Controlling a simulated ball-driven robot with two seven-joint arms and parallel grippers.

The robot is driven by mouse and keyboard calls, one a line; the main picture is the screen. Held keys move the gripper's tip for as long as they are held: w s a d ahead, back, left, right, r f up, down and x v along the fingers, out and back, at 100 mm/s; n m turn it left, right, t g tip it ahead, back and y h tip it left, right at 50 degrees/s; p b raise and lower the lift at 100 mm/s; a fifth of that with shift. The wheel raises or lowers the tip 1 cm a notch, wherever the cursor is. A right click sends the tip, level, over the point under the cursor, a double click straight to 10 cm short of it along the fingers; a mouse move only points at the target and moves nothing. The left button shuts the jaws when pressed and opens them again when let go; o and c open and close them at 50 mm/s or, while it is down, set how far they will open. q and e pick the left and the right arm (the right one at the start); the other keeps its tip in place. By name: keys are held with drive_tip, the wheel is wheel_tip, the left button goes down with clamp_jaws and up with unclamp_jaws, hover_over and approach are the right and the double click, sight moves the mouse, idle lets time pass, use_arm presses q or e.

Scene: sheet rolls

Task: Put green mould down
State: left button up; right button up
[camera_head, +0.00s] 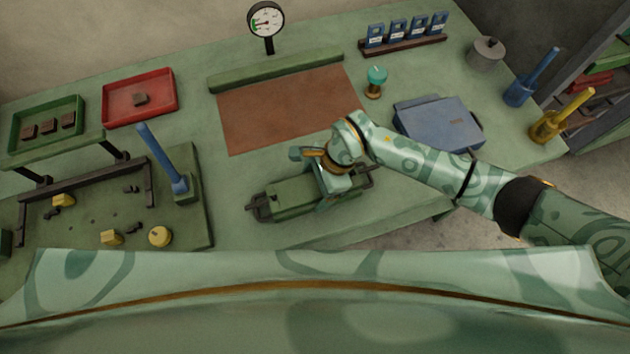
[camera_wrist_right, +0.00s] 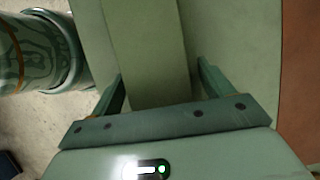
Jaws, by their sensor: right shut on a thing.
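The green mould (camera_head: 288,198) is a long green block with dark end fittings. It is at the front middle of the bench in the head view, below the brown mat. My right gripper (camera_head: 334,182) is over its right part and shut on it, hiding some of it. In the right wrist view the mould (camera_wrist_right: 150,45) runs between the two fingers of the right gripper (camera_wrist_right: 160,75). I cannot tell whether the mould's underside touches the bench. My left gripper is not in view.
The brown mat (camera_head: 290,108) lies clear behind the mould. A green frame with a blue lever (camera_head: 162,160) stands left, near a red tray (camera_head: 112,107) and a green tray (camera_head: 75,106). A blue box (camera_head: 440,122) and a teal-topped stand (camera_head: 376,78) are right. The bench's front edge is close.

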drive_tip(key=shift+a+r, duration=0.1)
drive_tip(key=shift+r, duration=0.05)
drive_tip(key=o, duration=1.9)
drive_tip(key=p+v, duration=0.1)
drive_tip(key=v, duration=1.1)
drive_tip(key=shift+p, duration=0.35)
